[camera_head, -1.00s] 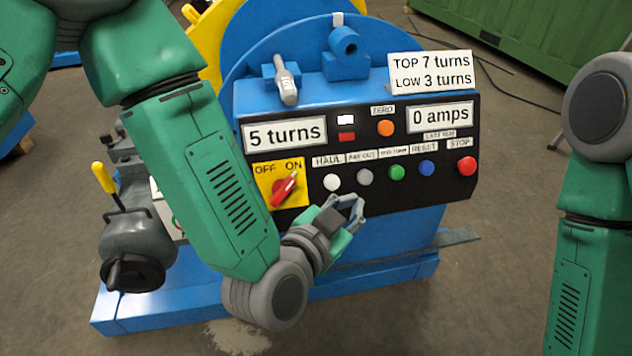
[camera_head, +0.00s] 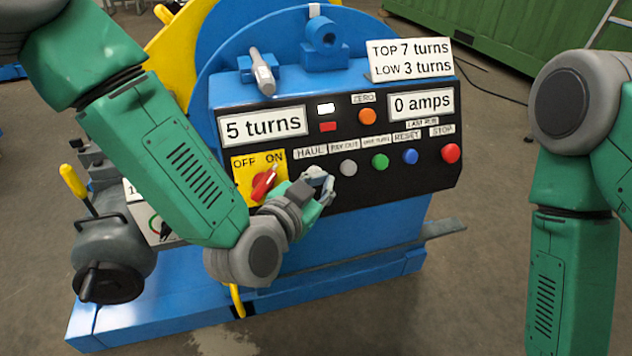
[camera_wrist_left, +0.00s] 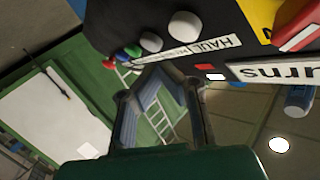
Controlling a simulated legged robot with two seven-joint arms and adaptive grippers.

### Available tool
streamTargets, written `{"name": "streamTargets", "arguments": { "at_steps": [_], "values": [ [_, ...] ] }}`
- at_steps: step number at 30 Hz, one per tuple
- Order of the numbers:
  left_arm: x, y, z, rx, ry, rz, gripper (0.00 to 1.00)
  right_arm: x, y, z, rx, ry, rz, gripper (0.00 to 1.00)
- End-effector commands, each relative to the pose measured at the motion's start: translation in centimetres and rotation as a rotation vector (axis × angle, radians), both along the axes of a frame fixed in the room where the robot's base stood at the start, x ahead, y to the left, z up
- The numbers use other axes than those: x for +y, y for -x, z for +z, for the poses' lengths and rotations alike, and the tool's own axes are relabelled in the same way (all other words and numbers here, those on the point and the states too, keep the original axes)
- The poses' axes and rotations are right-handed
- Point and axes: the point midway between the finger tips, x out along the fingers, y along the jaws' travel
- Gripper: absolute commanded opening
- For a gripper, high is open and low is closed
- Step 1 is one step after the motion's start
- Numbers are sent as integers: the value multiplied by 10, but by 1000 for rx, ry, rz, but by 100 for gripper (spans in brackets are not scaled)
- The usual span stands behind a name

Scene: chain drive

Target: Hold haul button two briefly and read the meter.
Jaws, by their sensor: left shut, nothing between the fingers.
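A black control panel (camera_head: 430,185) on a blue machine carries a row of buttons. The white button (camera_wrist_left: 185,25) by the HAUL label (camera_head: 311,152) shows in the left wrist view; in the head view my left gripper (camera_head: 322,185) hides it. That gripper is shut and empty, its fingers close to the white button. In the left wrist view the fingertips (camera_wrist_left: 160,75) look apart from the button; contact cannot be told. One meter (camera_head: 262,127) reads 5 turns, another (camera_head: 421,104) reads 0 amps. My right gripper is out of view.
Grey (camera_head: 348,168), green (camera_head: 380,162), blue (camera_head: 410,156) and red STOP (camera_head: 451,152) buttons sit to the right. A red OFF/ON knob (camera_head: 263,185) points toward ON, beside my left wrist. A sign (camera_head: 411,60) reads top 7 turns, low 3 turns.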

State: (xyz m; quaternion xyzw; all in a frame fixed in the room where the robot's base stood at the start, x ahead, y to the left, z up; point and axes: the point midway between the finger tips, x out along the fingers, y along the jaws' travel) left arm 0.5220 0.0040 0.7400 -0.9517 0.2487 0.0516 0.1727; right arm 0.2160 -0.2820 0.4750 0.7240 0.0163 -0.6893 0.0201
Motion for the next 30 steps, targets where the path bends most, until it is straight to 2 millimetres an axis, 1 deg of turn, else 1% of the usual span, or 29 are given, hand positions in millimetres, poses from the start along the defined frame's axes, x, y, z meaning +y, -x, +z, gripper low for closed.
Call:
{"name": "streamTargets", "arguments": {
  "at_steps": [3,9,30],
  "values": [
    [2,-10,-5,-1,0,0,0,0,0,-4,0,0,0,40],
    [5,-18,-8,-2,-1,-1,0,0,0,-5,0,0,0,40],
    [5,-18,-9,0,-1,0,0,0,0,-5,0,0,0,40]
  ]
}}
